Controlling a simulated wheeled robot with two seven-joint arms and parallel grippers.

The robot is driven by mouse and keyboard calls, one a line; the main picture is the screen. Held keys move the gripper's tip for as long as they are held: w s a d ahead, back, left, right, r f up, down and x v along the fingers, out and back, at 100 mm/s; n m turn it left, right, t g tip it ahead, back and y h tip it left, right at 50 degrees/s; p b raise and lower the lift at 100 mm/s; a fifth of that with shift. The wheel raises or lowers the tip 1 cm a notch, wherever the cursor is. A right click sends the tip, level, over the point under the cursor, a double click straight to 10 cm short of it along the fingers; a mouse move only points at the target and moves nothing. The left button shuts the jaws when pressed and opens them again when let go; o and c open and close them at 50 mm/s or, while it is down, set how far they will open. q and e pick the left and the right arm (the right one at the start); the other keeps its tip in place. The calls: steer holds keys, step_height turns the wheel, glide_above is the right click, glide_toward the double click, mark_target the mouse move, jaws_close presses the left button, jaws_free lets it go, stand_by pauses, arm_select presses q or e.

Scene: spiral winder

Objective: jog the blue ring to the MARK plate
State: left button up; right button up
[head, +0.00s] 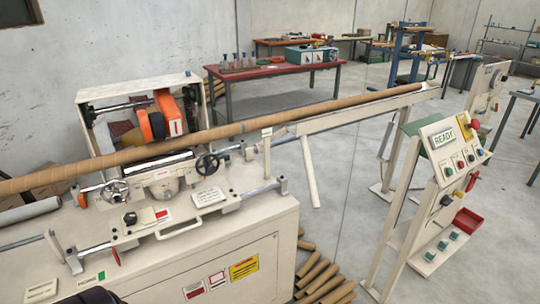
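A long brown cardboard tube (330,108) runs diagonally across the cream winder (245,215), from the left edge to the support rail at upper right. I cannot make out a plate that reads MARK; a small white plate (209,196) with unreadable print lies on the winder's top. Neither of my grippers shows.
A black handwheel (207,164) and a second handwheel (115,191) sit on the winder's front. Cut tubes (322,281) lie on the floor at its right. A red bin (467,222) hangs under the panel.

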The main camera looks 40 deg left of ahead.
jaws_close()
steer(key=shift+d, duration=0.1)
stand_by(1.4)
